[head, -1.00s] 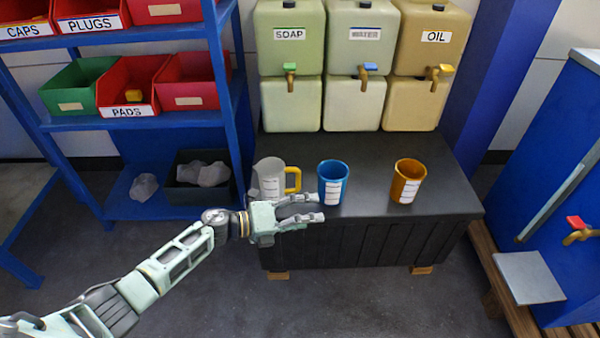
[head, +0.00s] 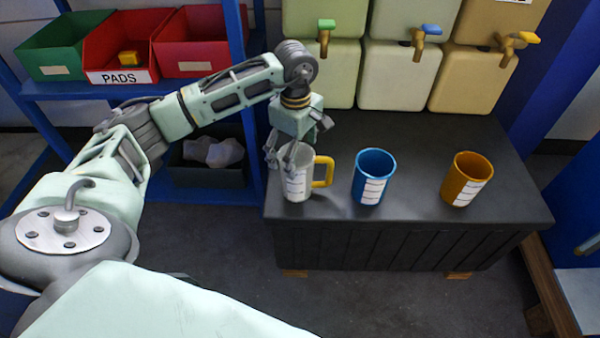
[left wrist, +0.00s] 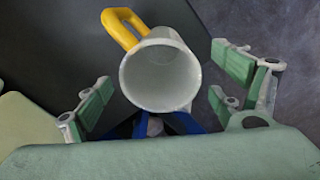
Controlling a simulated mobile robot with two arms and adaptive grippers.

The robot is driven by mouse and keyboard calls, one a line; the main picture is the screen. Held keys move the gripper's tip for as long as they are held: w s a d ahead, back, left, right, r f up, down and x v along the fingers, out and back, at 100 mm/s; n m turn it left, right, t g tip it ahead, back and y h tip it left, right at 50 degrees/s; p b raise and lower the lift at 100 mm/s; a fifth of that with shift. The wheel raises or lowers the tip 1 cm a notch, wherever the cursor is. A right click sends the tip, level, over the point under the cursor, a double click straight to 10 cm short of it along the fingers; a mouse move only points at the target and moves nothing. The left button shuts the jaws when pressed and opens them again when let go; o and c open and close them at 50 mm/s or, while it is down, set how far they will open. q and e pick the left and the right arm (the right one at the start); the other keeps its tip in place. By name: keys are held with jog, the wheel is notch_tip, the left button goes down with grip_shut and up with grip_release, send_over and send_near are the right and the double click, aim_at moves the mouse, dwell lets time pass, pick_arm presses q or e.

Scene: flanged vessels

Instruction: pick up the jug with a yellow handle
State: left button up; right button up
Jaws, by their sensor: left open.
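The jug with a yellow handle (head: 300,182) is light grey with a white label and stands upright at the left end of the black bench. Its yellow handle points right in the head view. The left wrist view looks down into the empty jug (left wrist: 160,75), its handle at the upper left. My left gripper (head: 287,152) is above the jug, pointing down, and partly hides its rim. In the left wrist view the open fingers of this gripper (left wrist: 165,95) are on both sides of the jug, with gaps between. My right gripper is not in view.
A blue cup (head: 373,177) stands right of the jug, and an orange cup (head: 467,179) farther right. Containers with taps (head: 405,75) stand behind on the black bench (head: 420,213). A blue shelf (head: 250,150) with bins is close on the left.

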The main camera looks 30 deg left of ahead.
pick_arm(q)
notch_tip(320, 180, down, 4)
jog(key=shift+w+f, duration=0.1)
jog(key=shift+w, duration=0.05)
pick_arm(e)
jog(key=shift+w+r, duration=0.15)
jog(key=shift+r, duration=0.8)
pick_arm(q)
jog(key=shift+c, duration=0.7)
jog(key=c, duration=1.2)
